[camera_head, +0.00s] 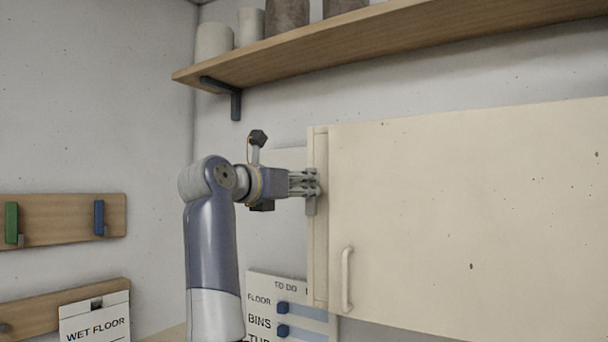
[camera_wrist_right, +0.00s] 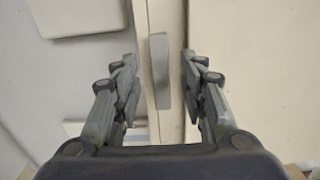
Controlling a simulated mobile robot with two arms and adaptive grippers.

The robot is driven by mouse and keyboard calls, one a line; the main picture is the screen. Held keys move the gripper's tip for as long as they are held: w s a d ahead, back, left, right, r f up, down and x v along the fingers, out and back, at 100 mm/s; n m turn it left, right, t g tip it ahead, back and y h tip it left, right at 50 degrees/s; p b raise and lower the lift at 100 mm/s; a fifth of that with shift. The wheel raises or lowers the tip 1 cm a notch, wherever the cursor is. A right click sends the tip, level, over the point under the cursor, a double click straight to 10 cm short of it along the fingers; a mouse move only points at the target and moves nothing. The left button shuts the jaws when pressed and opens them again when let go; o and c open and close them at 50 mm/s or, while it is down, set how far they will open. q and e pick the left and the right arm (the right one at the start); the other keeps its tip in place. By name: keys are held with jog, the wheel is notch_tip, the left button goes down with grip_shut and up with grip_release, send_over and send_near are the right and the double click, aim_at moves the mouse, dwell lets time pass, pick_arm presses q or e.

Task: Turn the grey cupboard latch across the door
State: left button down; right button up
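The grey latch (camera_wrist_right: 160,72) is a flat upright bar in the right wrist view, standing along the cupboard's edge strip. In the head view its lower part (camera_head: 311,206) shows just below my right gripper's fingers. My right gripper (camera_head: 314,184) reaches the left edge of the cream cupboard door (camera_head: 450,210) from the left. In the wrist view my right gripper (camera_wrist_right: 159,62) is open, with one finger on each side of the latch and a visible gap on both sides. The door looks closed and has a pale vertical handle (camera_head: 347,279). My left gripper is not in view.
A wooden shelf (camera_head: 420,50) with several pots runs above the cupboard, held by a dark bracket (camera_head: 234,100). A TO DO board (camera_head: 262,310) hangs below my right gripper. Wooden rails (camera_head: 60,212) are on the left wall.

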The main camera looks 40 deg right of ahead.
jog(key=shift+p+x, duration=0.45)
jog(key=shift+x, duration=0.8)
grip_shut()
